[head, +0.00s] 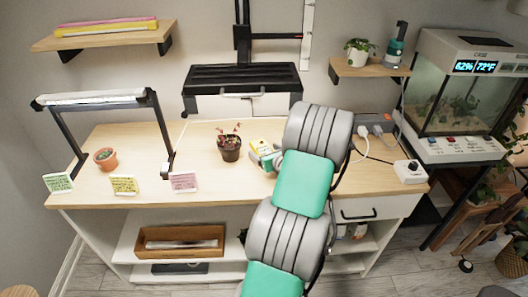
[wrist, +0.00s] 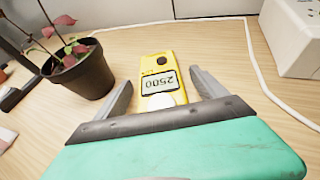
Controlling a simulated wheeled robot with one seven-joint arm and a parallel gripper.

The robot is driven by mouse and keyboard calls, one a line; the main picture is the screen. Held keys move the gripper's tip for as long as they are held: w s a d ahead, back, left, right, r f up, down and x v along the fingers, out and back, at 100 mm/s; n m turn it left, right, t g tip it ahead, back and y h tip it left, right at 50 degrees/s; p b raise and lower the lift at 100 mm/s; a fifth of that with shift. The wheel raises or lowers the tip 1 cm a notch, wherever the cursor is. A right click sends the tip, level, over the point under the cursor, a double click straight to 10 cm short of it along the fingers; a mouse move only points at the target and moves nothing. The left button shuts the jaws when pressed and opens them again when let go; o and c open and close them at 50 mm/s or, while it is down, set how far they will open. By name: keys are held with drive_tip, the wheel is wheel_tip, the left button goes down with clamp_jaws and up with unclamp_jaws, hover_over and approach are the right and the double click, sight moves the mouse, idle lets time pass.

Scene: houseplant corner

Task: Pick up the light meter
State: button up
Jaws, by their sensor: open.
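The light meter (wrist: 160,72) is a yellow handheld device with a display reading 2500, a dark round spot near its far end and a white disc at its near end. In the wrist view it lies on the wooden bench between the two fingers of my gripper (wrist: 163,95). The fingers are apart, one on each side, with gaps to the meter. In the head view a small yellow part of the meter (head: 262,146) shows beside my arm, which covers much of that area.
A dark pot with a reddish plant (wrist: 78,78) stands close to the left finger. A white cable (wrist: 262,85) curves on the right, near a white box (wrist: 292,38). In the head view several note cards (head: 124,185) stand along the bench's front edge (head: 220,205).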

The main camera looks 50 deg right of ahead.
drive_tip(key=shift+c, duration=0.3)
drive_tip(key=shift+r, duration=0.1)
drive_tip(key=c, duration=1.7)
